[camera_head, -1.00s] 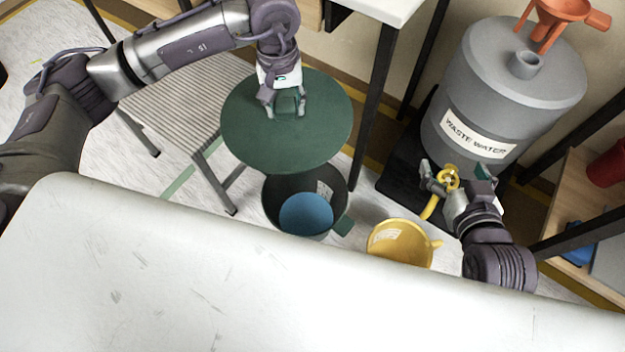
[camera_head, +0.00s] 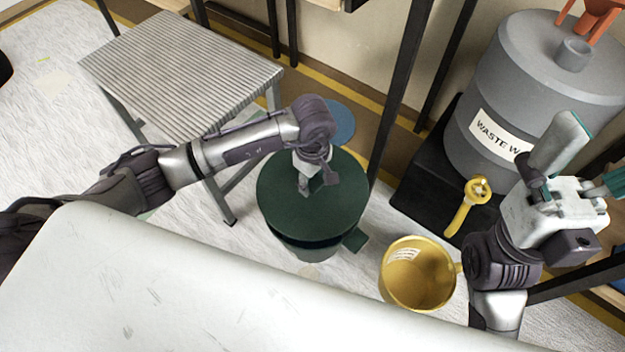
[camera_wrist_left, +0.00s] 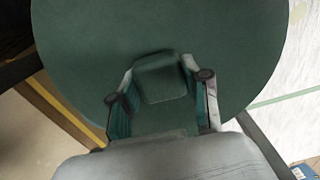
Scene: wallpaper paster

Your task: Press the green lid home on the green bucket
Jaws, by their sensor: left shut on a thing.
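The round green lid (camera_head: 285,205) lies over the mouth of the green bucket (camera_head: 312,253), which stands on the floor beyond the white surface. A dark gap shows between lid and bucket at the near side, so the lid does not look flush there. My left gripper (camera_head: 305,188) is above the lid, shut on its handle. In the left wrist view the square green handle (camera_wrist_left: 160,78) stands between the two fingers, with the lid (camera_wrist_left: 85,45) filling the picture behind it. My right gripper (camera_head: 585,160) is open and empty at the right.
A yellow bucket (camera_head: 400,285) stands right of the green bucket. A grey waste water tank (camera_head: 545,85) with a yellow tap (camera_head: 468,205) is behind. A ribbed metal stool (camera_head: 180,70) is at left. A blue round thing (camera_head: 338,122) shows behind the lid. The white surface (camera_head: 150,285) fills the near side.

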